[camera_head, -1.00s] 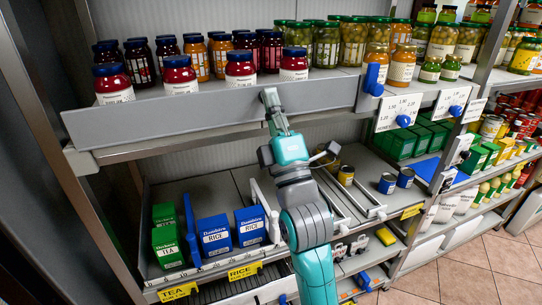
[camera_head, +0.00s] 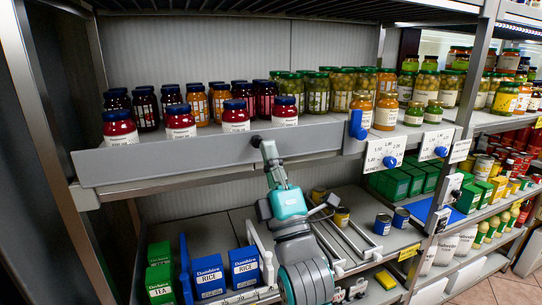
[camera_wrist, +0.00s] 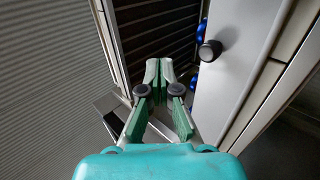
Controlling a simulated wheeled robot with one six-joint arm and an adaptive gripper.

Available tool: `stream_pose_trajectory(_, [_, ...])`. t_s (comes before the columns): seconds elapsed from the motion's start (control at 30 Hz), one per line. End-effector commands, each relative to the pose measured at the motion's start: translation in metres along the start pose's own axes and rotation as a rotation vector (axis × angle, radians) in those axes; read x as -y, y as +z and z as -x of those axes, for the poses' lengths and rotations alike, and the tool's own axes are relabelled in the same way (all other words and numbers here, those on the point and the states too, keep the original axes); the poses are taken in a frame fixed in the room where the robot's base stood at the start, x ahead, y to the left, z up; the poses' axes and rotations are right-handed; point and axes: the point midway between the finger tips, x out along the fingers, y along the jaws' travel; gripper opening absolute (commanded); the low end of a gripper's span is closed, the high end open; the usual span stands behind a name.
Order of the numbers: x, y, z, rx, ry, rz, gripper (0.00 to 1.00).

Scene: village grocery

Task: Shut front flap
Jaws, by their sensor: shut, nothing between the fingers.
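The front flap (camera_head: 200,150) is a long grey panel along the front edge of the upper shelf. It looks roughly upright before the jars; whether it is fully shut I cannot tell. Its black knob (camera_head: 256,141) is on the outer face, and shows in the wrist view (camera_wrist: 210,50) on the pale panel. My gripper (camera_head: 267,152) is shut and empty in front of the flap, just below and right of the knob. In the wrist view my gripper's fingertips (camera_wrist: 158,70) are together, left of the knob and apart from it in the picture.
Red-filled jars (camera_head: 180,125) and other jars stand behind the flap. A blue latch (camera_head: 357,125) is at its right end. Price plates with blue knobs (camera_head: 389,162) continue rightward. The lower shelf holds blue rice boxes (camera_head: 209,277) and tins (camera_head: 383,224).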

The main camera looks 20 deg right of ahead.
Motion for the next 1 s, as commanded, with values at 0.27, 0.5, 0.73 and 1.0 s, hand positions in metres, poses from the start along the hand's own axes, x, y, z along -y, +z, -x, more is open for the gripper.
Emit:
stream_pose_trajectory(0.27, [-0.024,0.000,0.025,0.000,0.001,-0.001,0.00])
stream_pose_trajectory(0.5, [-0.050,0.000,0.052,0.000,0.001,-0.001,0.00])
stream_pose_trajectory(0.73, [-0.065,0.000,0.067,0.000,0.001,-0.001,0.00])
stream_pose_trajectory(1.0, [-0.061,0.000,0.074,-0.001,-0.013,-0.015,0.00])
